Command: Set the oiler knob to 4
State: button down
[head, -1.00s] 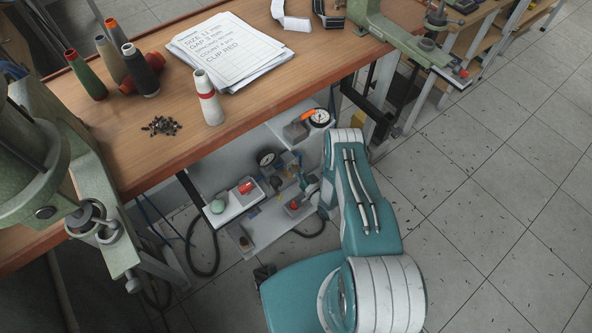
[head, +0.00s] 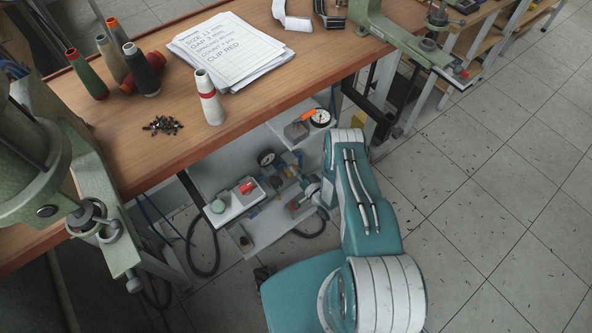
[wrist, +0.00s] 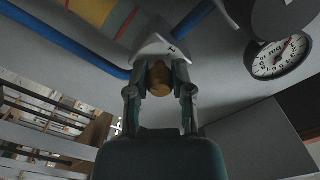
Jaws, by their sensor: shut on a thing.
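In the wrist view a small brass-coloured knob (wrist: 160,80) sits under a pale angular fitting (wrist: 163,48) with a small dark mark. My gripper (wrist: 160,90) is shut around this knob, one finger on each side. No number can be read on the knob or fitting. In the head view my gripper (head: 308,188) is at the pneumatic panel (head: 215,170) below the bench, and my arm partly hides it there. The knob cannot be made out in the head view.
A dial gauge (wrist: 279,56) is close on the right in the wrist view, and a blue hose (wrist: 100,60) runs behind the fitting. In the head view a box with a red knob (head: 247,187) and a green button (head: 217,206) is left of my gripper. The bench top (head: 170,135) overhangs the panel.

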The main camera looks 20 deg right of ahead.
jog(key=shift+c, duration=2.4)
grip_release()
jog(key=shift+w+d, duration=0.15)
jog(key=v, duration=1.2)
